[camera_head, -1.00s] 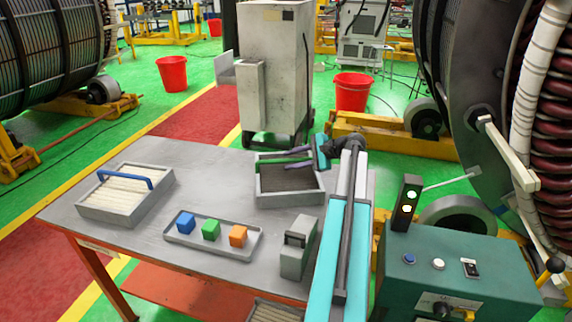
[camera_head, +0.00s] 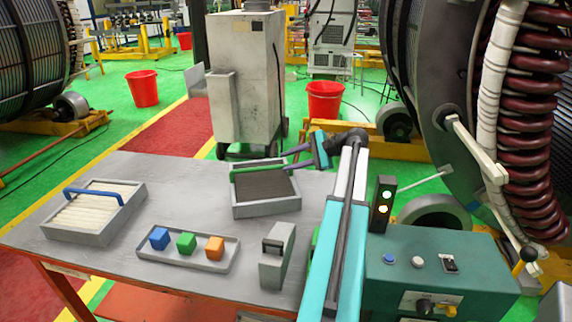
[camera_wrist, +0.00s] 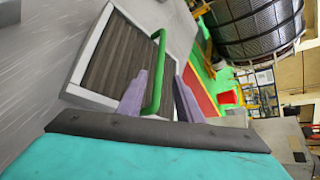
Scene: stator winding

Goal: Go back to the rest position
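My gripper (camera_wrist: 163,85) has two purple fingers, spread apart in the wrist view. The green handle (camera_wrist: 155,75) of a grey tray (camera_wrist: 85,50) shows between them. I cannot tell whether a finger touches it. In the head view my gripper (camera_head: 296,152) is at the right end of the green handle (camera_head: 255,167). The grey tray (camera_head: 265,211), with dark strips inside, stands on the table below it. The far finger is partly hidden.
The grey table (camera_head: 205,205) also holds a blue-handled tray (camera_head: 100,238) of pale strips, a small tray (camera_head: 185,260) with blue, green and orange cubes, and a grey block (camera_head: 277,257). A teal control box (camera_head: 440,270) stands right of my arm. A grey cabinet (camera_head: 255,75) is behind the table.

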